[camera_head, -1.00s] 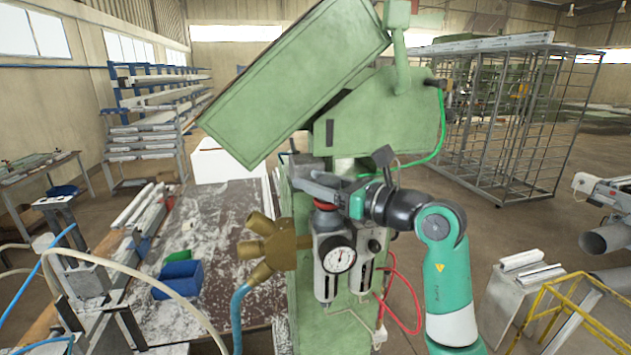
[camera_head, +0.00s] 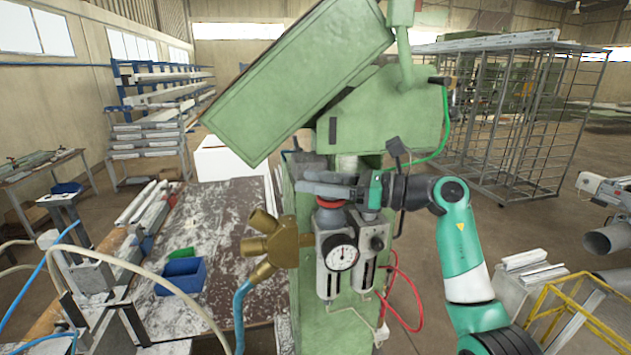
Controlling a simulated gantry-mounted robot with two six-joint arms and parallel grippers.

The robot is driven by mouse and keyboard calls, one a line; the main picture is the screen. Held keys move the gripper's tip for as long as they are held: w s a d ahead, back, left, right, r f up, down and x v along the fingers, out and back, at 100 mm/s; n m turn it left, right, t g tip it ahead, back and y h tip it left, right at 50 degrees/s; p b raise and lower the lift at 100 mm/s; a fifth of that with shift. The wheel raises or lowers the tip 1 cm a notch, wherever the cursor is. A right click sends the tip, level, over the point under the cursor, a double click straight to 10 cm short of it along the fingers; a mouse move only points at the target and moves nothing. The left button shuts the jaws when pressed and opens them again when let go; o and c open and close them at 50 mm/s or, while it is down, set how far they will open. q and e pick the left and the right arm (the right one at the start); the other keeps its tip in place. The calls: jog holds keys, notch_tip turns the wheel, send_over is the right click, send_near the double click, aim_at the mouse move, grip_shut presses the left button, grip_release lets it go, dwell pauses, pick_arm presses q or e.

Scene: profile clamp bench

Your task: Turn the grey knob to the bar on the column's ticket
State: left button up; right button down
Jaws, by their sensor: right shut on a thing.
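The air regulator unit (camera_head: 330,282) is mounted on the front of the green column (camera_head: 310,325), with a round white gauge (camera_head: 341,258) on its face. My right gripper (camera_head: 328,190) comes in from the right and is shut around the top of the regulator, where the grey knob sits. The fingers lie roughly level and hide most of the knob. A red ring (camera_head: 329,204) shows just under the fingers. I cannot make out a ticket on the column. My left gripper is out of view.
A brass fitting (camera_head: 272,243) with a blue hose juts out left of the regulator. Red hoses (camera_head: 408,300) hang to its right. A large tilted green housing (camera_head: 295,85) is above. A blue bin (camera_head: 181,277) sits on the worn bench at left.

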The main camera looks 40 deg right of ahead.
jog(key=shift+c, duration=1.3)
grip_release()
jog(key=b+v, duration=0.4)
jog(key=v, duration=0.7)
jog(key=shift+s+d, duration=0.2)
